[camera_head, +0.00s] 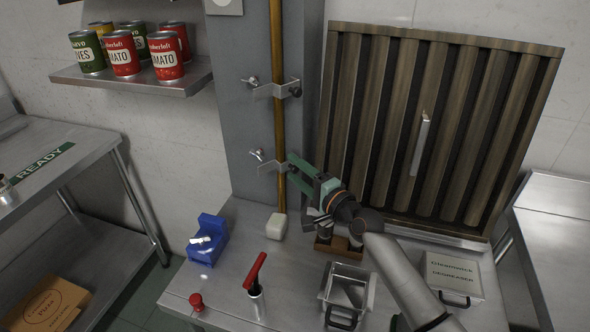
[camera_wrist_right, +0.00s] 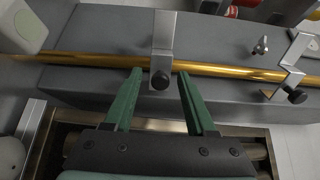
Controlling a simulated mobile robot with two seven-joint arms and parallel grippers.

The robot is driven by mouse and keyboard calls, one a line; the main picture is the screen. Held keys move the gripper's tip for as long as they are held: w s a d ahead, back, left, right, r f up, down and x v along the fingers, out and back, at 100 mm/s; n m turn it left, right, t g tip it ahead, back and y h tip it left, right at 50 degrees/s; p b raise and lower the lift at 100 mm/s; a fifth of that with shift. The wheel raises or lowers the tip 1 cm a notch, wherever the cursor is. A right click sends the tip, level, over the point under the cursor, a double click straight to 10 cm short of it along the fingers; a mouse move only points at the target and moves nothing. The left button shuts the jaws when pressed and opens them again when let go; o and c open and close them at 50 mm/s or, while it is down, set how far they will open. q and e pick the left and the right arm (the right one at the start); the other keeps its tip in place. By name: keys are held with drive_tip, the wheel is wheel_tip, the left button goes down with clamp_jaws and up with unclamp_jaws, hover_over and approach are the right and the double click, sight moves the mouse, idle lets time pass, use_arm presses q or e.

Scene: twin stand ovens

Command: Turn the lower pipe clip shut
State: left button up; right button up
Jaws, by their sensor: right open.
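The lower pipe clip (camera_head: 270,165) is a bent metal strap at the copper pipe (camera_head: 279,120), on a grey column. A small wing-shaped metal piece (camera_head: 256,155) is at its left. My right gripper (camera_head: 291,169), with green fingers, is at the clip's right end. The lower clip's strap (camera_wrist_right: 164,35) runs across the pipe there. My left gripper is not in view.
The upper clip (camera_head: 275,89) is above on the same pipe. A slatted panel (camera_head: 440,120) stands right of the column. The steel counter below holds a white block (camera_head: 276,226), a blue holder (camera_head: 207,240), a red-handled lever (camera_head: 256,272) and a metal basket (camera_head: 347,289).

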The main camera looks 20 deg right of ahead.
drive_tip(key=shift+w+a, duration=0.1)
drive_tip(key=shift+w, duration=0.3)
clamp_jaws()
idle(1.3)
